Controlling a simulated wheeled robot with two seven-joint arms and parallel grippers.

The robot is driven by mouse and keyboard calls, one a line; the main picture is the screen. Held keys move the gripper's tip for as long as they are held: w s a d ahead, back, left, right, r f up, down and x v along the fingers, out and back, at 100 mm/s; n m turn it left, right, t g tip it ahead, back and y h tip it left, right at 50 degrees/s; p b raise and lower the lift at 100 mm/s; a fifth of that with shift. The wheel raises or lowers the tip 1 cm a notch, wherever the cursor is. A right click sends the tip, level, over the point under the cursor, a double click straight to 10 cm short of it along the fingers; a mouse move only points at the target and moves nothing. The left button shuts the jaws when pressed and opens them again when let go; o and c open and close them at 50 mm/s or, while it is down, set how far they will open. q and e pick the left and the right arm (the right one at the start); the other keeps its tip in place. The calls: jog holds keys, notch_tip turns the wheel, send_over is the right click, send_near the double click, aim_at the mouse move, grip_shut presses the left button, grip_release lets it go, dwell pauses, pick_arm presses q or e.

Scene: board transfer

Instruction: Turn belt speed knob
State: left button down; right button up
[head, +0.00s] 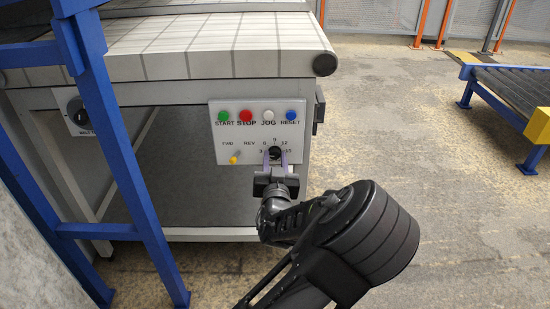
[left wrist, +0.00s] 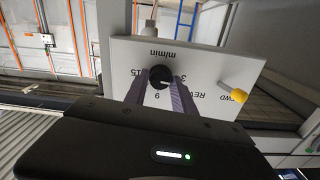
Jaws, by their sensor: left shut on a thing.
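The belt speed knob (head: 275,152) is a small black dial on the pale control panel (head: 228,158), with numbers such as 3, 6, 12 and 15 around it. My left gripper (head: 276,160) reaches the panel from the front, its two purple-grey fingers on either side of the knob. In the left wrist view the knob (left wrist: 160,77) sits between the tips of my left gripper (left wrist: 158,88), shut on it. A pale pointer line shows on the knob there, but its exact setting is hard to read. My right gripper is in neither view.
Green START (head: 223,116), red STOP (head: 246,115), white JOG and blue RESET (head: 291,115) buttons line the panel's top. A yellow-tipped FWD/REV switch (head: 234,159) is left of the knob. A blue frame (head: 105,130) stands at left.

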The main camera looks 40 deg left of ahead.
pick_arm(q)
jog(key=m+p, duration=0.2)
jog(key=m, duration=0.1)
jog(key=shift+r+m+p, duration=0.15)
jog(key=shift+m+p, duration=0.2)
jog(key=shift+m, duration=0.05)
jog(key=m+p, duration=0.2)
jog(key=m, duration=0.2)
jog(key=shift+m, duration=0.3)
jog(key=m+p, duration=0.1)
jog(key=m, duration=0.2)
jog(key=shift+m+p, duration=0.3)
jog(key=shift+p, duration=0.1)
jog(key=m+p, duration=0.1)
jog(key=m, duration=0.3)
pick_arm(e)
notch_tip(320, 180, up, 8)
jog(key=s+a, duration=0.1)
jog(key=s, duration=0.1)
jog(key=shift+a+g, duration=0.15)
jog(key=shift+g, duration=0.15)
pick_arm(q)
jog(key=shift+m, duration=0.4)
jog(key=shift+f, duration=0.2)
jog(key=c, duration=1)
grip_release()
jog(key=shift+c, duration=0.2)
